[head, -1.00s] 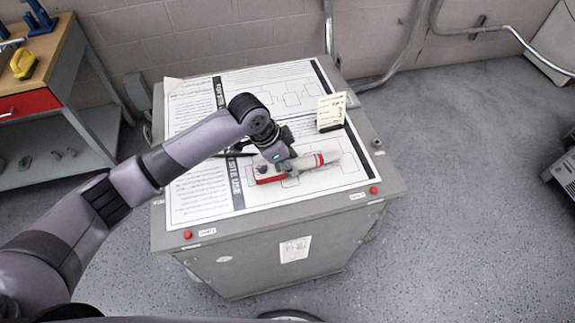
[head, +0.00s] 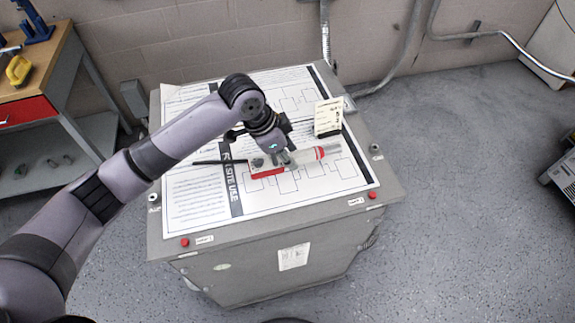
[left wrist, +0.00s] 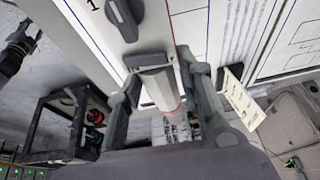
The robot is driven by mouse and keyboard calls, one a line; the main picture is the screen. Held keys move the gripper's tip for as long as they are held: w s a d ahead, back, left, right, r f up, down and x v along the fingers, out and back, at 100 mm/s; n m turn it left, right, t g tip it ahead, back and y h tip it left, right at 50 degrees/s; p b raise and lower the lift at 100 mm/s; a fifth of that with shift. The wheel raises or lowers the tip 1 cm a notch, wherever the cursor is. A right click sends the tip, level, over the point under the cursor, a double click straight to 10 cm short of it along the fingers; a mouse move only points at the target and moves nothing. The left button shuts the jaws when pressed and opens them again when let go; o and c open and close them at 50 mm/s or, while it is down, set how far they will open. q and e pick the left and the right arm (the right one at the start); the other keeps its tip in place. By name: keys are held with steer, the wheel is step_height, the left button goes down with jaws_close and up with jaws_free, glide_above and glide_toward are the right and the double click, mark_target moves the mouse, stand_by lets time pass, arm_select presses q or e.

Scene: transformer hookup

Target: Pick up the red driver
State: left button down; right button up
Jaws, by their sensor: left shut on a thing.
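The red driver (head: 320,152) has a red band and a pale grey end in the head view. It lies across the white diagram sheet, and I cannot tell whether it touches the sheet. My left gripper (head: 284,159) is shut on it and hides much of its middle. A red strip (head: 267,173) shows just below the gripper, and I cannot tell whether it is part of the driver. In the left wrist view, a pale cylinder with a reddish band (left wrist: 158,88) sits between the fingers of my left gripper (left wrist: 155,64). My right gripper is out of view.
The grey cabinet (head: 265,232) carries printed sheets (head: 330,185) on its top. A cream card (head: 328,115) stands close behind the driver. A thin black rod (head: 216,161) shows left of the gripper. A workbench (head: 48,62) stands at the far left. Open floor lies to the right.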

arm_select(q)
step_height(320, 180, up, 14)
steer(key=b, duration=0.1)
steer(key=shift+r+b, duration=0.25)
steer(key=shift+b, duration=0.1)
steer(key=c, duration=1.7)
jaws_free()
jaws_close()
